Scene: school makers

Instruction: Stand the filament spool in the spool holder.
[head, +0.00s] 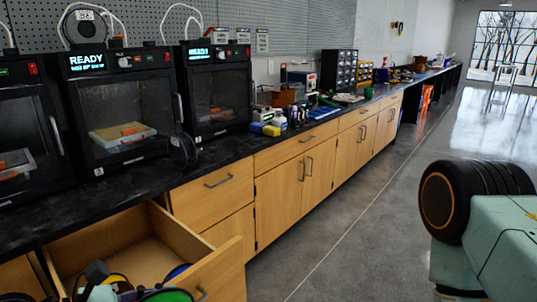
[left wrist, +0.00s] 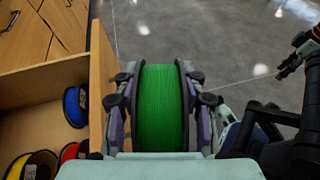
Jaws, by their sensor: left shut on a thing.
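A green filament spool (left wrist: 163,108) with black rims stands on edge between the fingers of my left gripper (left wrist: 160,105) in the left wrist view. The gripper is shut on it, one set of fingers against each rim. The spool shows just outside the open drawer's front panel there. In the head view, green inside a black rim (head: 166,296) shows at the bottom edge, mostly cut off. A dark round piece (head: 183,150) stands on the bench beside the middle printer; I cannot tell if it is the spool holder.
The open wooden drawer (head: 222,272) juts out below the black bench (head: 225,148). Blue (left wrist: 75,106), yellow (left wrist: 32,166) and red (left wrist: 68,152) spools lie in it. Printers (head: 120,105) line the bench's near end. Small items crowd further along; the floor (head: 350,220) at right is open.

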